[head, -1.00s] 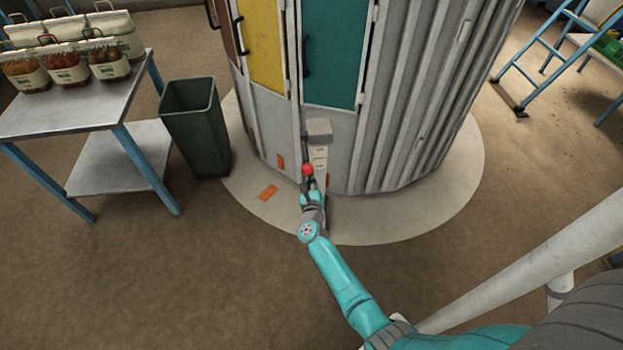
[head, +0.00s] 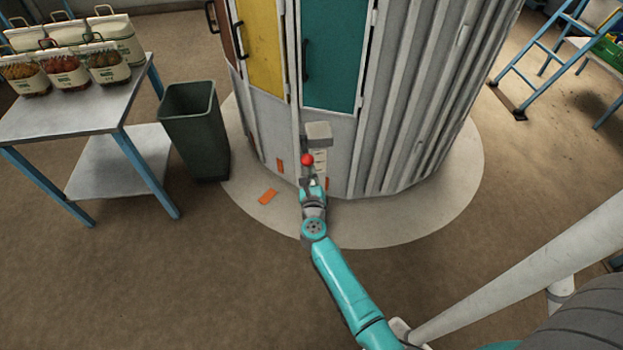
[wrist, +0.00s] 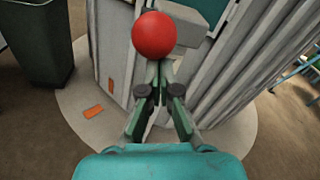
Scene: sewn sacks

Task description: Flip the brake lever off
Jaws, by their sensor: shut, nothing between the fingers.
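The brake lever's red ball knob (head: 307,160) stands in front of a pale post with a grey box on top (head: 319,132), at the foot of the round corrugated cabinet. In the wrist view the red knob (wrist: 161,36) is large and sits just beyond my fingertips. My gripper (head: 312,184) is just below the knob in the head view. In the wrist view my gripper (wrist: 158,72) has its fingertips together with nothing between them. I cannot tell whether the tips touch the knob. The lever's shaft is mostly hidden.
The corrugated cabinet (head: 420,100) with coloured doors stands on a pale round floor plate (head: 400,222). A dark bin (head: 195,130) and a metal table (head: 75,112) with several filled sacks are at left. An orange marker (head: 268,196) lies flat. The front floor is clear.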

